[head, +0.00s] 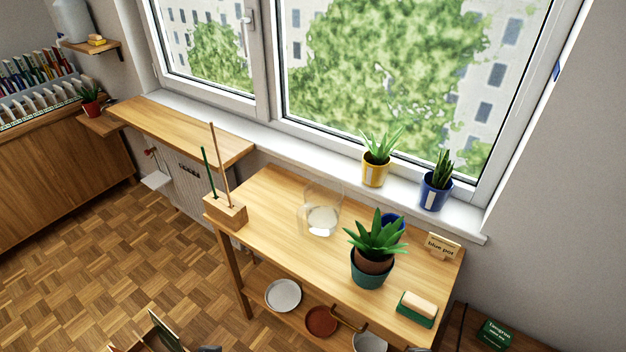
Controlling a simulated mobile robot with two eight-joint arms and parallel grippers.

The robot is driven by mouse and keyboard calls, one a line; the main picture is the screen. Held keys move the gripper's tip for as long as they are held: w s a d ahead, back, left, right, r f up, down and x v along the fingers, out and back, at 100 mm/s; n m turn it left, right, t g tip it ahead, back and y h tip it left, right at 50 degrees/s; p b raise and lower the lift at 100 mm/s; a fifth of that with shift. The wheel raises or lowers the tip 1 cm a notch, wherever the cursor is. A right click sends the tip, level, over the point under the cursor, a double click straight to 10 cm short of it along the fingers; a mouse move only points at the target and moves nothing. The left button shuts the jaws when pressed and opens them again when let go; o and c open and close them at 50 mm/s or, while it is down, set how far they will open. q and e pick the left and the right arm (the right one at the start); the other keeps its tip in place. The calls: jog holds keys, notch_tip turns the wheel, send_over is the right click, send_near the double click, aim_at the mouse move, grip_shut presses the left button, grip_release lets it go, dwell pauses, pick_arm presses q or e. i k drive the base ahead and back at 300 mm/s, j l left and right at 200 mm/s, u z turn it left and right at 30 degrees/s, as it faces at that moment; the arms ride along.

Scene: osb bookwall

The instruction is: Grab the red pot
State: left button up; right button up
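The red pot (92,107) holds a small spiky green plant. It stands upright at the far left on a small wooden shelf (104,124), beside the wooden cabinet and below the wall. It is far from the table in front of me. Neither gripper can be made out in the head view. Only small dark shapes show at the bottom edge, and I cannot tell what they are.
A wooden table (270,190) holds a stick block (226,212), a clear glass vessel (320,212), a teal-potted plant (369,270) and a sponge (418,305). Yellow (376,172) and blue (435,192) pots stand on the windowsill. Parquet floor (130,240) is open at left.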

aim_at(91, 104)
jog(key=u, duration=1.35)
